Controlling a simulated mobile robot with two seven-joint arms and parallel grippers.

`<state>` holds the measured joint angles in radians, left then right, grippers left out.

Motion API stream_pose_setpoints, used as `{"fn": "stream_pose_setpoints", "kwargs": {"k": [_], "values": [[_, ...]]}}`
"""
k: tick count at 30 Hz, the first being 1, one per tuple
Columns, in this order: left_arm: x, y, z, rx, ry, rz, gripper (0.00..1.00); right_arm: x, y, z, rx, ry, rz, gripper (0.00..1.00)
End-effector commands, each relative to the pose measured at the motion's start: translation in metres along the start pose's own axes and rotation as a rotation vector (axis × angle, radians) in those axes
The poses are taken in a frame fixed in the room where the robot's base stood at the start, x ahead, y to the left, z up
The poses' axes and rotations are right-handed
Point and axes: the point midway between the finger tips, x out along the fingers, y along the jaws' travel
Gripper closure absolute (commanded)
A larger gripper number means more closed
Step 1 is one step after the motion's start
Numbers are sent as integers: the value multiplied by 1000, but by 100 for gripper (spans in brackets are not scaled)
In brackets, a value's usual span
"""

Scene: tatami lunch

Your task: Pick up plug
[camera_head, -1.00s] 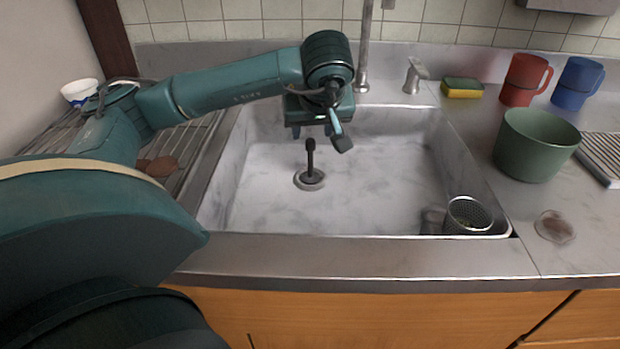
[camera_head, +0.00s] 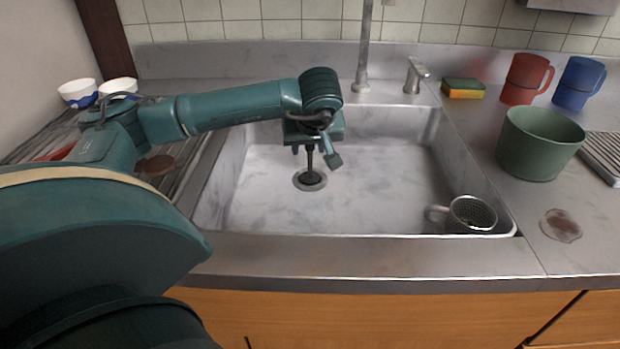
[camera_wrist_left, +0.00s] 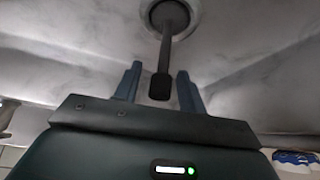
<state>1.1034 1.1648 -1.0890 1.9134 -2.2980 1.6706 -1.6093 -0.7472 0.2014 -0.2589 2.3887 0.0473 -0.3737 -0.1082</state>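The plug (camera_head: 309,173), with a dark upright handle on a round base, sits at the drain in the sink (camera_head: 380,190). My left gripper (camera_head: 314,156) is over the sink, pointing down at the plug. In the left wrist view, the plug's handle (camera_wrist_left: 161,80) has its end between the two spread blue-grey fingers of my left gripper (camera_wrist_left: 159,85). A gap shows on each side, so the gripper looks open and not gripping. In the head view, the gripper partly hides the handle's top. My right gripper is not in view.
A sponge (camera_head: 463,88), red mug (camera_head: 525,80), blue mug (camera_head: 577,84) and green bowl (camera_head: 538,145) occupy the right counter. White cups (camera_head: 78,92) stand left.

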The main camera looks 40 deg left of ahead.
Motion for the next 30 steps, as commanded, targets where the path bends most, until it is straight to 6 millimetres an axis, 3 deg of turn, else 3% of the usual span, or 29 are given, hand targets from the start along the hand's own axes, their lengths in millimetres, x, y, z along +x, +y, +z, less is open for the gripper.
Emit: {"fn": "stream_pose_setpoints", "kwargs": {"k": [14, 30], "values": [[0, 0, 0, 0, 0, 0, 99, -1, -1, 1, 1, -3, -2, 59], [-1, 0, -1, -1, 1, 2, 100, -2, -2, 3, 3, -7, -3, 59]]}}
